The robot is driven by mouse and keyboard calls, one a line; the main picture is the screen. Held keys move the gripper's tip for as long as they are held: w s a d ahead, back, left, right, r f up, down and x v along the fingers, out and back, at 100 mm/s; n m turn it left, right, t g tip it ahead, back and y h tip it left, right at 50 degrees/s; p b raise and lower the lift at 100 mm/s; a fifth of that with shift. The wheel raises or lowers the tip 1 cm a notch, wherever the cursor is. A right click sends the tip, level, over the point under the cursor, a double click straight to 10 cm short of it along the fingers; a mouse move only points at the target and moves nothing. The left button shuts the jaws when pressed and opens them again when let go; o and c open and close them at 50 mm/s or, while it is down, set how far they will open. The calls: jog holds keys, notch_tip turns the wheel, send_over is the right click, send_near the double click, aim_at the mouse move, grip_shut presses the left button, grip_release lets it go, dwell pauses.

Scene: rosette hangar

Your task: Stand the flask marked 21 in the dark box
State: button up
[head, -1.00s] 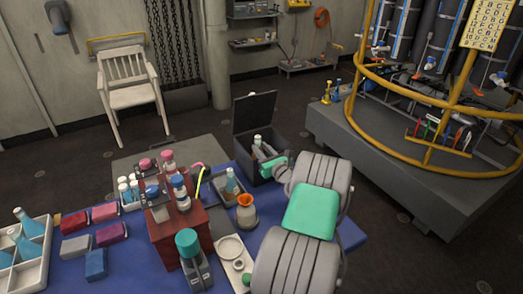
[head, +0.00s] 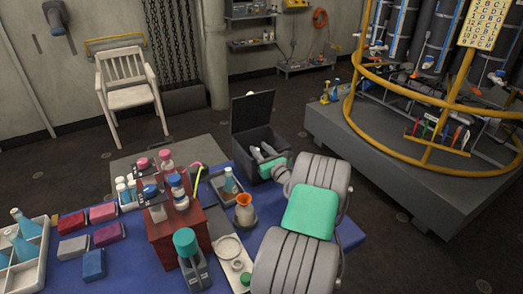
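The dark box (head: 278,137) stands at the back of the blue table with its lid (head: 253,112) raised. My gripper (head: 262,152) reaches over the box from the right, its fingertips at the opening. Its two grey fingers look apart, with no flask visible between them. The box's inside is mostly hidden, so I cannot tell whether a flask stands there. Other blue flasks (head: 25,222) sit in a white divided tray at far left. I cannot read the number 21 on any flask.
A small pale thing (head: 250,93) shows at the lid's top edge. A yellow-railed platform (head: 400,155) stands right.

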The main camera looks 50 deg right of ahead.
jog(key=shift+a+f, duration=0.35)
jog(key=shift+f, duration=0.4)
jog(key=shift+r+p, duration=0.6)
jog(key=shift+r, duration=0.2)
jog(key=b+v, duration=0.1)
jog(key=v, duration=1)
jog(key=shift+s+r, duration=0.3)
jog(key=shift+s, duration=0.1)
jog(key=shift+d, duration=0.1)
